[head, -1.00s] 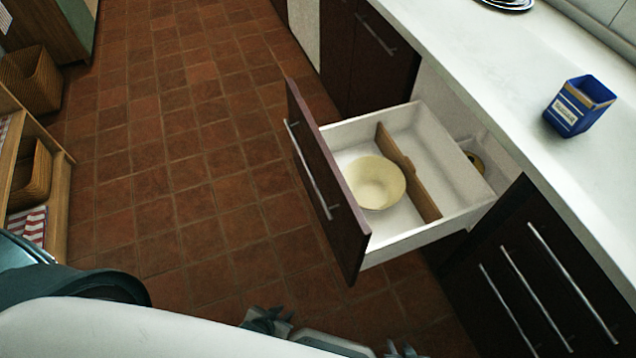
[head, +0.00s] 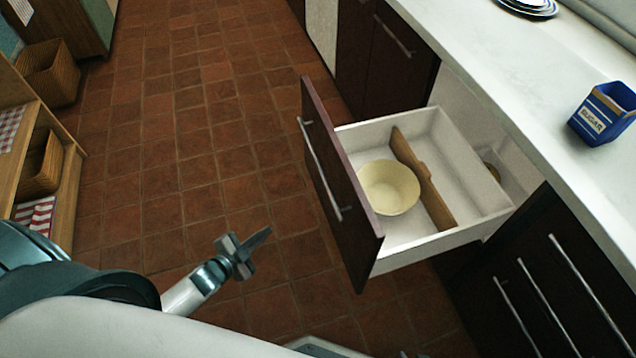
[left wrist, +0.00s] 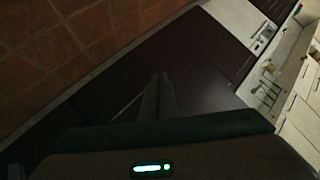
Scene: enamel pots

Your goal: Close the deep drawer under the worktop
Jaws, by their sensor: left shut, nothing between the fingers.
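The deep drawer (head: 343,185) under the white worktop (head: 500,75) stands pulled well out. It has a dark front with a long bar handle (head: 322,170) and white inner walls. A cream bowl (head: 388,187) sits in it beside a wooden divider (head: 422,178). My left gripper (head: 268,231) is shut and empty, left of the drawer front and apart from it, above the floor. Its closed fingers show in the left wrist view (left wrist: 160,85) against dark cabinet panels. Only a sliver at the bottom edge of the head view may be my right gripper; its jaws are hidden.
A blue sugar tin (head: 603,113) and stacked plates (head: 530,7) stand on the worktop. Closed dark drawers (head: 545,275) are at lower right. A wooden shelf with baskets (head: 40,165) is at the left. The tiled floor (head: 190,150) between is clear.

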